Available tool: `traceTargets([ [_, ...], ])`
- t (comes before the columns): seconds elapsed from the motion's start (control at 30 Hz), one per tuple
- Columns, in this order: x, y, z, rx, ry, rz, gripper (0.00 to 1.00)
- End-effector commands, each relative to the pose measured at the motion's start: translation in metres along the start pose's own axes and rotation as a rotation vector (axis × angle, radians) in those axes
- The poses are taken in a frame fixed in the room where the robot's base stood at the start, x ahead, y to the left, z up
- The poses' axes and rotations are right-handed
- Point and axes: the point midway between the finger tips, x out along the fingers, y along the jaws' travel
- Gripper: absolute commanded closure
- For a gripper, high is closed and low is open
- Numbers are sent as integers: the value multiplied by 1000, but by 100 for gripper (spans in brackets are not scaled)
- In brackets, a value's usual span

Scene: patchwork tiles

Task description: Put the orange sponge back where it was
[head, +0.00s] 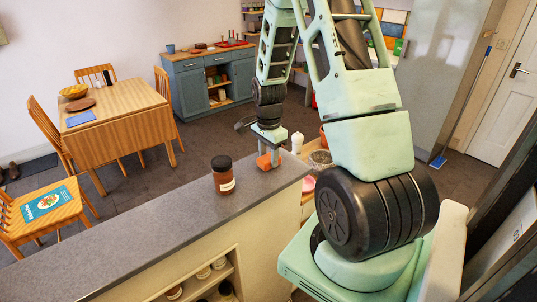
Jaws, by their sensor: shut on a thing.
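The orange sponge (264,162) shows at the far right end of the grey counter (150,231). My gripper (267,151) points down and is shut on the sponge. The sponge is at or just above the counter top near its back edge; I cannot tell whether it touches. My fingers hide part of it.
A brown jar (223,177) with a dark lid stands on the counter, left of and nearer than the sponge. The counter left of the jar is clear. A wooden table (119,99) with chairs and a blue cabinet (190,91) stand farther back.

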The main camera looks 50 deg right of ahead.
Motion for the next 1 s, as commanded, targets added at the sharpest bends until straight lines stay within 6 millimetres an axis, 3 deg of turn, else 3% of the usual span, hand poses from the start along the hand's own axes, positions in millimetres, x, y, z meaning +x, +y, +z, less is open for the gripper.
traceTargets([
  [0.1, 4, 0, 0, -1, 0, 0, 84],
  [0.13, 4, 0, 0, -1, 0, 0, 57],
  [0.2, 3, 0, 0, -1, 0, 0, 38],
  [0.63, -6, -1, 0, 0, 2, -3, 38],
  [0.77, -25, -1, 0, -1, 2, -5, 38],
  [1.0, -76, -2, 0, -1, 3, -7, 38],
])
